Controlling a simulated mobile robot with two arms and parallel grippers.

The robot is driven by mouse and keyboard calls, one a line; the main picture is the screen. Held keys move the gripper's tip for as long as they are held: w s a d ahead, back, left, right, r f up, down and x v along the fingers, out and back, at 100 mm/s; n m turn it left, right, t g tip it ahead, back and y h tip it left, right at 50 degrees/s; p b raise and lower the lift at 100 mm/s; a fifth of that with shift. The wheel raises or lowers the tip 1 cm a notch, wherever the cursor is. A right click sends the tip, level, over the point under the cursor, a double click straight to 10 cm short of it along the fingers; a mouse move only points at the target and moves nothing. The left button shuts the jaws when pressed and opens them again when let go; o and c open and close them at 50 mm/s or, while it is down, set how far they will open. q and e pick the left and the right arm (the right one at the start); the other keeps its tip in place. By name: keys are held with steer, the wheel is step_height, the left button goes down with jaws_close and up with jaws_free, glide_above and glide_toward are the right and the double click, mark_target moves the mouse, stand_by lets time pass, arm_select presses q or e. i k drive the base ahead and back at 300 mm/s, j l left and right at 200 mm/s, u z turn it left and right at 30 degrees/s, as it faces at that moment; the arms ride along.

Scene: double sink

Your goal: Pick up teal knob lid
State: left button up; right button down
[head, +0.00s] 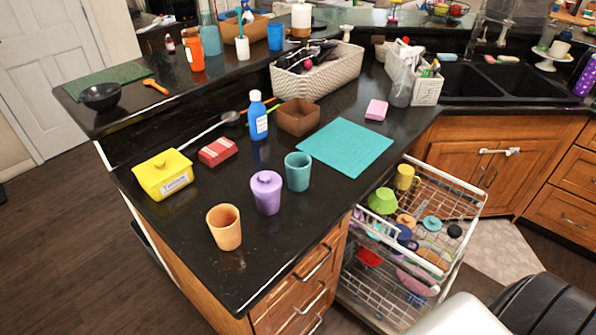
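A small round teal piece that looks like the teal knob lid (432,223) lies in the upper right part of the pulled-out white wire dish rack (472,207). It is small in the picture, so its knob is hard to make out. An orange lid-like piece (406,221) and a dark blue mug (405,238) are to its left, and a small black piece (455,231) is to its right. On the counter stand an open teal cup (298,172) and a purple canister with a knob lid (266,192). Neither of my grippers is in view.
The rack also holds a yellow mug (405,177), a green cup (382,201) and a red piece (369,257). The rack stands beside the wooden drawers (300,290), below the black counter (215,255). An orange cup (224,227) stands near the counter's front edge.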

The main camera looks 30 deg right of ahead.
mark_target(431, 224)
steer(key=z, duration=2.05)
